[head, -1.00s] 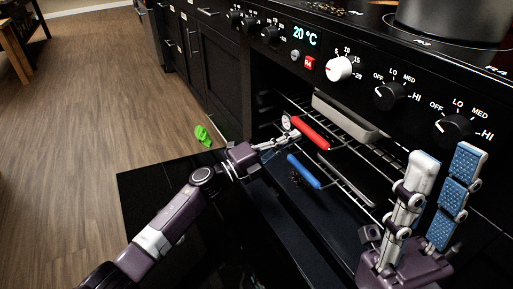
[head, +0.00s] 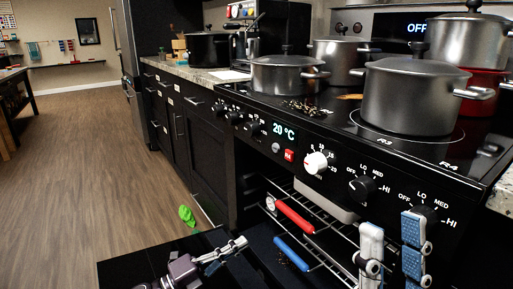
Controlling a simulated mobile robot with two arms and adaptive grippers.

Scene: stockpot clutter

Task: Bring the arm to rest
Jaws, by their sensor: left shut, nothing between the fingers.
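My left gripper (head: 224,254) is low in the head view, over the dark open oven door (head: 125,268). Its fingers are together with nothing between them. My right gripper (head: 393,246) is at the bottom right, in front of the oven. Its two fingers with blue pads point up and stand apart, with nothing seen between them. The rest of both arms is mostly cut off by the bottom edge.
The open oven holds wire racks with a red-handled thing (head: 296,217) and a blue-handled thing (head: 291,253). Several pots, including a large one (head: 411,99), stand on the cooktop. A green object (head: 187,215) is by the door. The wooden floor (head: 90,150) at left is clear.

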